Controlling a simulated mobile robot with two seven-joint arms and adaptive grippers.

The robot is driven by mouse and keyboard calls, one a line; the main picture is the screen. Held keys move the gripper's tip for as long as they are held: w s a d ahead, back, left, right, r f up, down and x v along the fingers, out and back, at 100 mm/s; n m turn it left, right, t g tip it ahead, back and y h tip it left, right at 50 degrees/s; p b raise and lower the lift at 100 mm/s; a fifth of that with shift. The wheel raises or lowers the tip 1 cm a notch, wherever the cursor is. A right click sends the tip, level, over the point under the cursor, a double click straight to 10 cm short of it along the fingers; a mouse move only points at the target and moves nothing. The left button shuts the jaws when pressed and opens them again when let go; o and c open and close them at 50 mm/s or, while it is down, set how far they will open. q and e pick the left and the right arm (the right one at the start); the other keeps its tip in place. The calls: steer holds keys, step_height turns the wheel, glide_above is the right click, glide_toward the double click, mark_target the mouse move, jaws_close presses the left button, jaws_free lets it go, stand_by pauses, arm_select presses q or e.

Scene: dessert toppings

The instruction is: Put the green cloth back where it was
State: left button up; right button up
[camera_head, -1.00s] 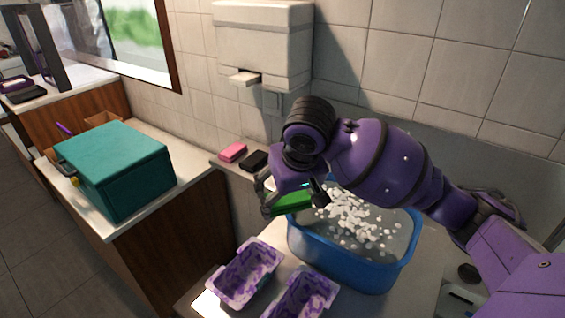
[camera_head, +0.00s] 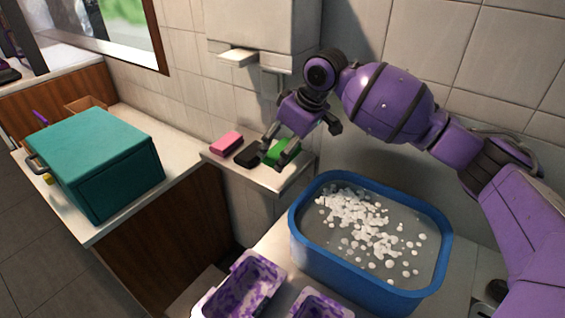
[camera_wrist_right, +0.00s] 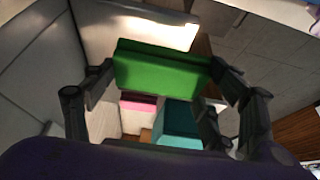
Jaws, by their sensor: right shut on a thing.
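The green cloth (camera_head: 284,151) looks like a small green block. My right gripper (camera_head: 279,149) is shut on it, at the right end of the small white ledge (camera_head: 268,179) under the wall dispenser. In the right wrist view the cloth (camera_wrist_right: 160,72) spans between the two fingers (camera_wrist_right: 160,80). I cannot tell whether its underside touches the ledge. A black sponge-like block (camera_head: 247,153) lies just left of it, and a pink one (camera_head: 227,142) lies further left. My left gripper is not in view.
A blue basin (camera_head: 345,273) of water with white bits stands at front right. Purple-patterned trays (camera_head: 243,288) stand left of it. A teal box (camera_head: 98,160) sits on the left counter. The wall dispenser (camera_head: 262,35) hangs above the ledge.

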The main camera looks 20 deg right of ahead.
glide_above(284, 172)
step_height(284, 172, down, 4)
steer(key=shift+a+f, duration=0.1)
steer(key=shift+f, duration=0.15)
steer(key=shift+w+f, duration=0.1)
steer(key=shift+f, duration=1.4)
steer(key=shift+f, duration=0.15)
steer(key=o, duration=1.1)
steer(key=v, duration=1.2)
